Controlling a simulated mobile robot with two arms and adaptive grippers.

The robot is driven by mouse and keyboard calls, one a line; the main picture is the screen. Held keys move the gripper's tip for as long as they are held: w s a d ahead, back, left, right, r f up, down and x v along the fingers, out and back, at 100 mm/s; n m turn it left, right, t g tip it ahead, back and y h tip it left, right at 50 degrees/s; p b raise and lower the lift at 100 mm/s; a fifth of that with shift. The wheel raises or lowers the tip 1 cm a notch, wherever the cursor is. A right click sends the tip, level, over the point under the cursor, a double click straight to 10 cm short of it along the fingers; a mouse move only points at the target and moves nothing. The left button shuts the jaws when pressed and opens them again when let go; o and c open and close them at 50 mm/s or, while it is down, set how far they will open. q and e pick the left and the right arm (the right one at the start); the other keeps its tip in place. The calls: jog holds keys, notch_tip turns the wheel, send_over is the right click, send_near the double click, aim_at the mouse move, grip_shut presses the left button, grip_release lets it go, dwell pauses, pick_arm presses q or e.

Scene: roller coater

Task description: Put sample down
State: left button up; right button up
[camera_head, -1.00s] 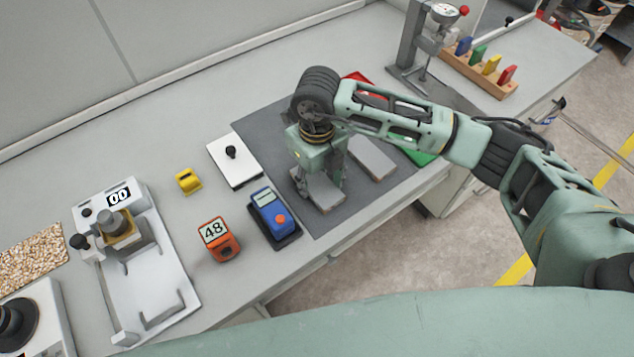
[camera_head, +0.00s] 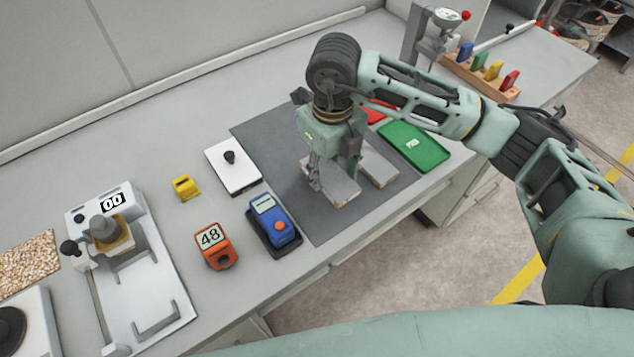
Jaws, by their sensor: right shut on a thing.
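My right gripper (camera_head: 336,178) points down over the dark grey mat (camera_head: 260,135). It is shut on a light grey sample (camera_head: 340,193), a flat plate with a brownish edge. The sample is at or just above the mat; I cannot tell whether it touches. A second grey plate (camera_head: 379,168) lies on the mat just right of it, partly hidden by the gripper. My left gripper is not in view.
A green tray (camera_head: 432,147) and a partly hidden red tray (camera_head: 378,111) are right and behind. A blue device (camera_head: 268,212), an orange device (camera_head: 214,243), a white plate with a knob (camera_head: 245,176) and a yellow block (camera_head: 183,187) stand left. The mat's left part is clear.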

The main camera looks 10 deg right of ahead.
jog(key=s+d+r+b, duration=0.2)
jog(key=d+r, duration=0.3)
jog(key=d, duration=0.3)
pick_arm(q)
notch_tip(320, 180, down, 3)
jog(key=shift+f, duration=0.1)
pick_arm(e)
jog(key=s+f+n, duration=0.1)
jog(key=s+n, duration=0.2)
jog(key=n, duration=1.2)
jog(key=s+a+f+n, duration=0.1)
jog(key=s+n, duration=0.3)
jog(key=n, duration=1.2)
jog(key=shift+s+f, duration=0.2)
jog(key=shift+f, duration=0.6)
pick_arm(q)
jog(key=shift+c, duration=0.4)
